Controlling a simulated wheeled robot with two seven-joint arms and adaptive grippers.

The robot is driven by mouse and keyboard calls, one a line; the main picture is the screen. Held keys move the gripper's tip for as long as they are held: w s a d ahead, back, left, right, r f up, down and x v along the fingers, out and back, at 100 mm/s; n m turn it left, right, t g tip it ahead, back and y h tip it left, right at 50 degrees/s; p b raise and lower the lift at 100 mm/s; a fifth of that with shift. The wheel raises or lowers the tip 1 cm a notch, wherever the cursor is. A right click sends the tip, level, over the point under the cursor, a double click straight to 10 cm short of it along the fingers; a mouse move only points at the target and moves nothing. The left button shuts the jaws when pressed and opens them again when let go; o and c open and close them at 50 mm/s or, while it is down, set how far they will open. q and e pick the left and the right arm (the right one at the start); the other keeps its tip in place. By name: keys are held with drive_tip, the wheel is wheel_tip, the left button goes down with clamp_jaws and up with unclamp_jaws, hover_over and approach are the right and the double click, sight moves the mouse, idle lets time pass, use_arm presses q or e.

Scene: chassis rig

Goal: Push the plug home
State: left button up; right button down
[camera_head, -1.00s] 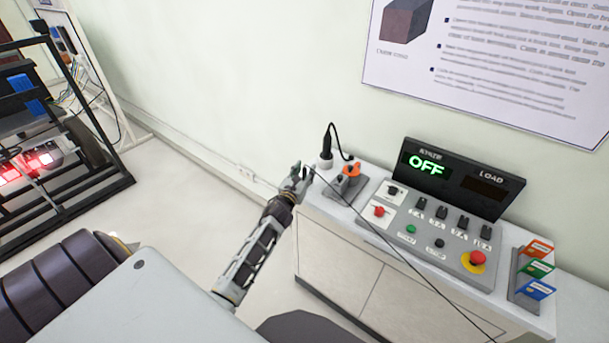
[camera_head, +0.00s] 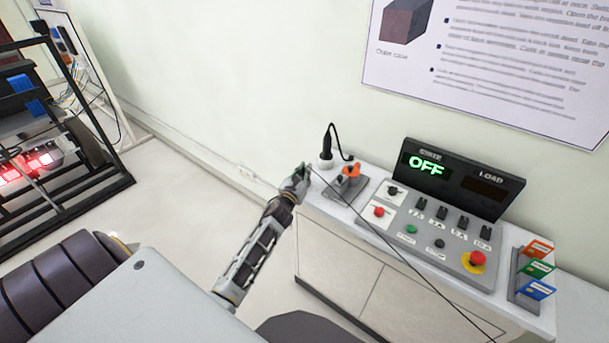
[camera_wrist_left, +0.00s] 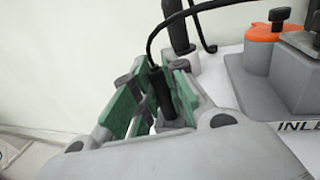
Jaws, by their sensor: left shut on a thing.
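My left gripper (camera_head: 299,179) is at the left end of the white cabinet top, beside the grey inlet unit (camera_head: 343,190). In the left wrist view its green-padded fingers (camera_wrist_left: 153,92) are shut on a black plug (camera_wrist_left: 161,92), which stands roughly upright with a thin black cable leaving its top. The inlet unit (camera_wrist_left: 272,85) carries an orange part (camera_wrist_left: 265,45) and a partly cut-off label reading "INLE". It is right of the fingers, apart from the plug. My right gripper is not in view.
A black-handled item (camera_head: 327,141) on a white round base stands behind the inlet unit, with its own cord. A control panel (camera_head: 425,228) with switches and a red stop button fills the cabinet top; its display (camera_head: 426,164) reads OFF. Coloured cards (camera_head: 537,268) stand at right.

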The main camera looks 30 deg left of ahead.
use_arm(q)
drive_tip(key=shift+r, duration=1.3)
wheel_tip(320, 180, up, 5)
drive_tip(key=shift+f+p, duration=0.2)
drive_tip(key=shift+p, duration=0.45)
wheel_tip(320, 180, up, 2)
drive_tip(key=shift+r, duration=0.4)
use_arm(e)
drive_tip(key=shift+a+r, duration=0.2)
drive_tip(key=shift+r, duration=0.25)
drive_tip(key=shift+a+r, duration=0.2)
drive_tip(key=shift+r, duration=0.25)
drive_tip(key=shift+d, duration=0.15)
